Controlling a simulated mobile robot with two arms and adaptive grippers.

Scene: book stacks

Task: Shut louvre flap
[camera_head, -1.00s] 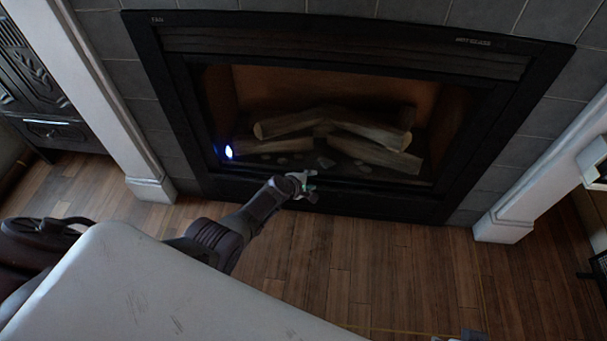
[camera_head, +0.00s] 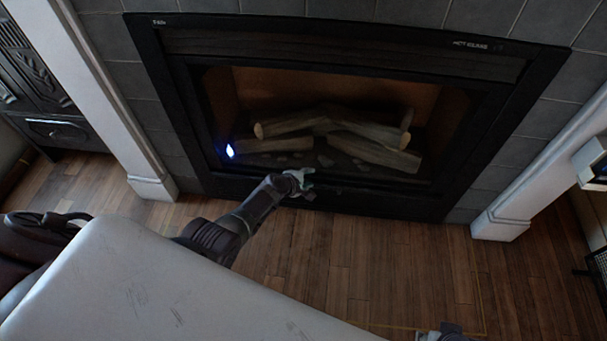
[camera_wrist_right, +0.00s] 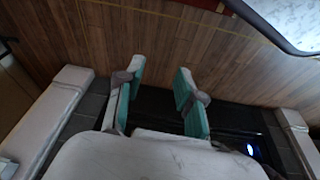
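The black fireplace (camera_head: 480,190) fills the upper middle of the head view. A black lower panel (camera_head: 385,200), probably the louvre flap, runs below the glass opening. Its slats and how far it stands open are too dark to tell. My left gripper (camera_head: 299,182) is at the left part of this panel, near its top edge. It is small and dark there, so I cannot tell its finger gap or whether it touches. My right gripper (camera_wrist_right: 156,92) is open and empty in the right wrist view, its teal-padded fingers apart. It shows only partly at the bottom edge of the head view (camera_head: 447,333).
White pillars stand at left (camera_head: 125,120) and right (camera_head: 515,205). A dark stove (camera_head: 55,130) is at far left. The wooden floor (camera_head: 375,260) before the fireplace is clear.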

